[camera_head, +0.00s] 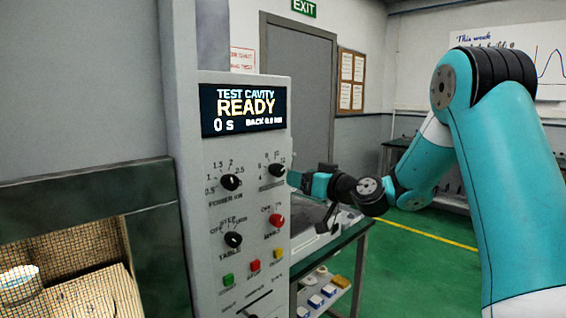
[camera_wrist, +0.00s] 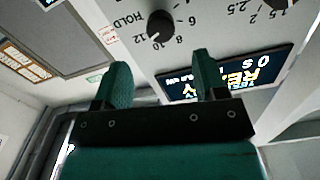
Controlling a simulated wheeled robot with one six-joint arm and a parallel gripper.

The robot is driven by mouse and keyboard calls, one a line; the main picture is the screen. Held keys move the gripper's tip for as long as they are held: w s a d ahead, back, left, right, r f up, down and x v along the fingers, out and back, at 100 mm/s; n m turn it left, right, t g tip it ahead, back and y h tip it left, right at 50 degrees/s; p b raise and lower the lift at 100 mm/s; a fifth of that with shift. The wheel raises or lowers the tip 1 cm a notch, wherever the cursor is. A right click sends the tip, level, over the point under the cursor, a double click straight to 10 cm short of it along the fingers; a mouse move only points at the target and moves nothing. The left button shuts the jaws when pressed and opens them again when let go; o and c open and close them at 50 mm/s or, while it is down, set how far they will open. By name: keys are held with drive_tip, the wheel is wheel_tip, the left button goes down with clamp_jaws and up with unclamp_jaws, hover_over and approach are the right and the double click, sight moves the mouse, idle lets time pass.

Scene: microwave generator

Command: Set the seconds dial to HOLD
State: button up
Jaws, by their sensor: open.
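The seconds dial (camera_wrist: 161,25) is a black round knob on the grey panel. It shows upside down at the top of the wrist view, with HOLD, 12, 10, 8 and 6 printed around it. Its white pointer mark is near the 10 and 12 side, not at HOLD; I cannot tell the exact number. The dial also shows in the head view (camera_head: 276,170), at the panel's upper right. My gripper (camera_wrist: 160,68) is open, its two teal fingers apart and empty, with the dial beyond the gap. In the head view my gripper (camera_head: 296,179) is just right of the panel edge, its fingertips partly hidden.
The display (camera_head: 243,109) reads TEST CAVITY READY and 0 s. The power dial (camera_head: 230,182), table dial (camera_head: 233,240) and red mode knob (camera_head: 276,220) are close by. Push buttons (camera_head: 254,265) sit lower. A bench (camera_head: 345,240) stands to the right.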

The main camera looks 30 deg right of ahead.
sight(280, 172)
drive_tip(key=p+x, duration=0.2)
drive_tip(key=x, duration=0.4)
drive_tip(key=shift+w+a+r+p, duration=0.1)
drive_tip(key=shift+w+r+p, duration=0.1)
drive_tip(key=shift+p, duration=0.2)
drive_tip(key=shift+w+a+f, duration=0.2)
drive_tip(key=shift+w, duration=0.4)
drive_tip(key=c, duration=0.9)
